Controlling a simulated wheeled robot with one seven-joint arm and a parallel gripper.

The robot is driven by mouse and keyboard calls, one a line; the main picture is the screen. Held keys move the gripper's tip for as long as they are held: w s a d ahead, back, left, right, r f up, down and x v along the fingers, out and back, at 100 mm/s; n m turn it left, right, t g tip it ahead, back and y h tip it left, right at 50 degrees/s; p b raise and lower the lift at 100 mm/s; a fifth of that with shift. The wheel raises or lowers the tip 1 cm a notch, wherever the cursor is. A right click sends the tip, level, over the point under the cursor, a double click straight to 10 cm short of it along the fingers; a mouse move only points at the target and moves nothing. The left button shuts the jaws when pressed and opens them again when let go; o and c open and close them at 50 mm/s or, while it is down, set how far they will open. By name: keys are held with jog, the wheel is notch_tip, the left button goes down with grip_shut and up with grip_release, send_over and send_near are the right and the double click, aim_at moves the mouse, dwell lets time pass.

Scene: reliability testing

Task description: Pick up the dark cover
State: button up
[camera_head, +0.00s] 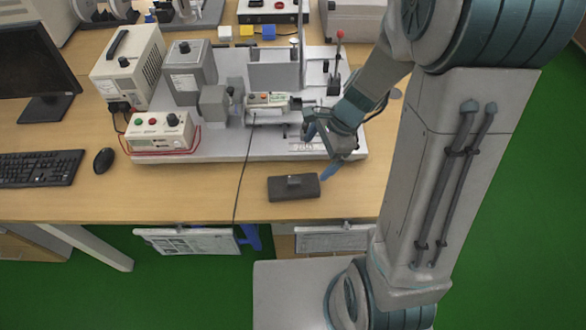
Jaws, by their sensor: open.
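The dark cover (280,191) is a flat, dark grey rectangular piece with a small raised block on top. It lies on the wooden table near the front edge, in front of the test rig. My gripper (318,156) is open, just above and to the right of the cover, with blue fingers. One finger reaches down beside the cover's right end. I cannot tell whether it touches the cover. Nothing shows between the fingers.
A test rig on a light base plate (230,152) stands behind the cover. A control box (160,132), a black mouse (104,160) and a keyboard (40,168) are to the left. A black cable runs over the front edge.

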aim_at(294, 181)
jog(key=a+f+m, duration=0.1)
jog(key=f, duration=0.2)
jog(key=a+f, duration=0.1)
jog(key=f, duration=0.3)
jog(key=a+f+m+b, duration=0.1)
jog(key=f, duration=0.2)
jog(key=shift+w+a+f+m, duration=0.15)
jog(key=shift+w+m, duration=0.15)
jog(key=shift+w, duration=0.1)
jog(key=shift+w+a+x, duration=0.15)
jog(key=shift+w+x, duration=0.05)
jog(key=shift+x, duration=1.2)
jog(key=shift+w+a+x, duration=0.15)
jog(key=shift+a+x, duration=0.05)
jog(key=shift+x, duration=1.2)
jog(key=c, duration=1.1)
